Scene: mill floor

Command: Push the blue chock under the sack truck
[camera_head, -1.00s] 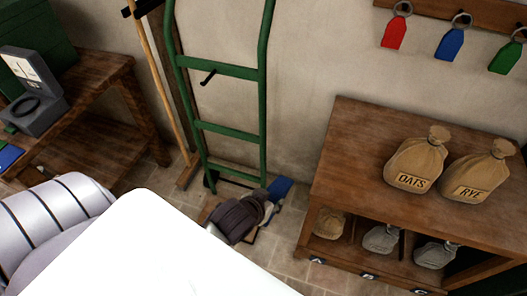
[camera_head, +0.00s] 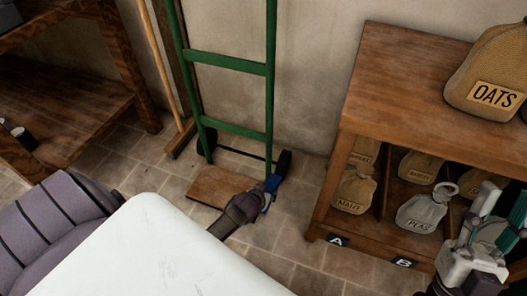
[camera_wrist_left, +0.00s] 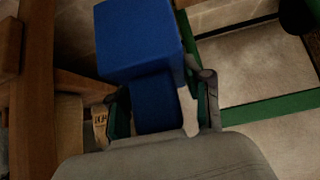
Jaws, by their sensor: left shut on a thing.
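The green sack truck (camera_head: 225,62) stands upright against the wall, with a dark wheel (camera_head: 283,163) on its right and a brown toe plate (camera_head: 211,187) on the floor. My left gripper (camera_head: 262,196) is low by the right side of the truck, shut on the blue chock (camera_head: 274,183), which is just in front of the right wheel. Whether they touch is unclear. The left wrist view shows the chock (camera_wrist_left: 138,40) between the fingers, with green truck bars to the right. My right gripper (camera_head: 500,222), partly cut off at the lower right, shows its fingers apart and empty.
A wooden shelf unit (camera_head: 385,75) stands to the right, with a sack of oats (camera_head: 490,72) on top and smaller sacks below. A broom (camera_head: 168,75) leans left of the truck. A wooden bench (camera_head: 75,75) is at far left. Bare floor lies between truck and shelf.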

